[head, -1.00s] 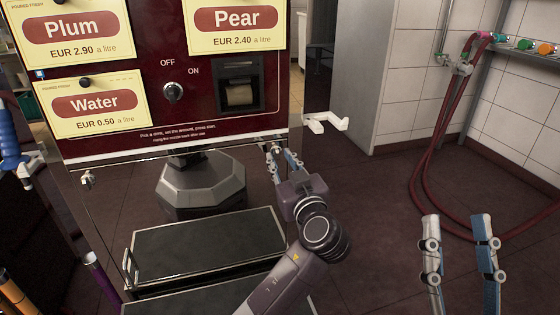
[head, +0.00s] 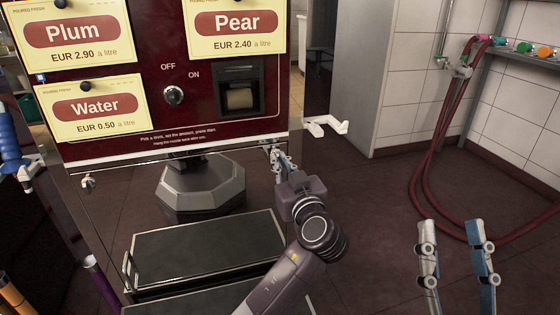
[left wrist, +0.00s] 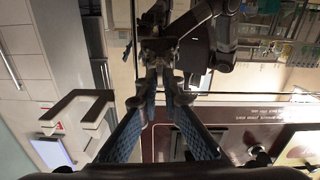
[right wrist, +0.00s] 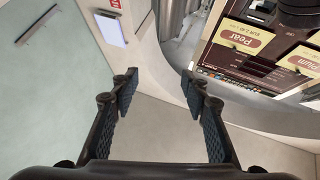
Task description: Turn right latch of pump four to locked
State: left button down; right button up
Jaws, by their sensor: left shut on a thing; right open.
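The dark red pump front (head: 195,118) carries drink signs and an off/on knob; no pump number is readable. A small metal latch (head: 88,182) shows at its lower left. My left gripper (head: 279,158) is at the pump's lower right corner, fingers closed together on the right latch, which they mostly hide. In the left wrist view the left fingertips (left wrist: 160,75) meet at a small dark metal part, hard to make out. The latch's angle cannot be told. My right gripper (head: 451,232) is open and empty, out to the right over the floor; its spread fingers (right wrist: 160,85) show in the right wrist view.
A white bracket (head: 325,126) juts out right of the pump, close to my left gripper. A stepped metal base (head: 205,247) lies below the front. Red hoses (head: 432,150) hang at the right wall. The floor between is clear.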

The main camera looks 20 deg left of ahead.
pick_arm(q)
jog(key=shift+m, duration=0.5)
jog(key=c, duration=2.1)
grip_release()
pick_arm(e)
jog(key=w+f+g, duration=0.1)
jog(key=w+f, duration=0.1)
jog(key=f, duration=0.1)
jog(key=shift+g, duration=0.4)
pick_arm(q)
notch_tip(320, 180, up, 10)
jog(key=shift+f, duration=0.1)
